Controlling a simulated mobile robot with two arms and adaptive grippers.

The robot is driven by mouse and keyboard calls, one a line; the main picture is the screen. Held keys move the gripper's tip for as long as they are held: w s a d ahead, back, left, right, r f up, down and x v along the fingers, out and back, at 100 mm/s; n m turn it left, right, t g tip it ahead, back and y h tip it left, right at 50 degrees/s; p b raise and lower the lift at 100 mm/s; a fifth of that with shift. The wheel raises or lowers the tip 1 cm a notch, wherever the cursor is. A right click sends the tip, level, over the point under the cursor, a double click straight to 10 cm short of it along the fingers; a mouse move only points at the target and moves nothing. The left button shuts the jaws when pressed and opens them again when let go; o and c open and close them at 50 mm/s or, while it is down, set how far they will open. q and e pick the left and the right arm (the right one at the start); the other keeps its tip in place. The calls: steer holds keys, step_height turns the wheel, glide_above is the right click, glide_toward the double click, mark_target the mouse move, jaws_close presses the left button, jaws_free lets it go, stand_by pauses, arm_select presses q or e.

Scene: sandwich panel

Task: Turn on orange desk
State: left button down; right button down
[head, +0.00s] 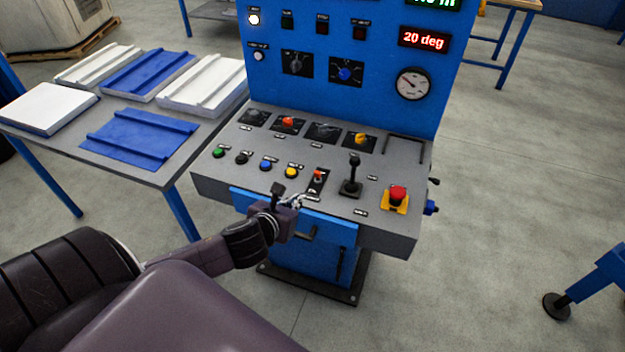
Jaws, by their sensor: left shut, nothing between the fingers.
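A blue control console has a grey desk panel (221,165). On its upper row sit an orange-red rotary knob (288,122) and a yellow-orange rotary knob (360,140), each on a black plate. Their exact settings are too small to read. My left gripper (297,201) is shut and empty at the front edge of the desk panel, below the yellow button (291,172) and left of a red-tipped toggle switch (318,176). It is well in front of both knobs. I cannot tell whether it touches the panel. My right gripper is not in view.
A black joystick (352,176) and a red emergency button (397,195) stand to the right on the desk. Green, black and blue buttons line its left front. A side table (66,146) with white and blue panels stands at left. The floor at right is mostly clear.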

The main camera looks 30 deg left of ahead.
arm_select(q)
glide_toward(317, 177)
steer(key=f, duration=0.2)
steer(key=w+f, duration=0.1)
steer(key=shift+a+f, duration=0.15)
steer(key=shift+f, duration=0.25)
steer(key=shift+w+a+r+p, duration=0.2)
steer(key=shift+w+p, duration=0.1)
steer(key=shift+w, duration=0.3)
steer(key=shift+w+a+r+p, duration=0.1)
steer(key=shift+w+r+p, duration=0.15)
steer(key=shift+w, duration=0.3)
steer(key=shift+w+a, duration=0.1)
steer(key=shift+w, duration=0.6)
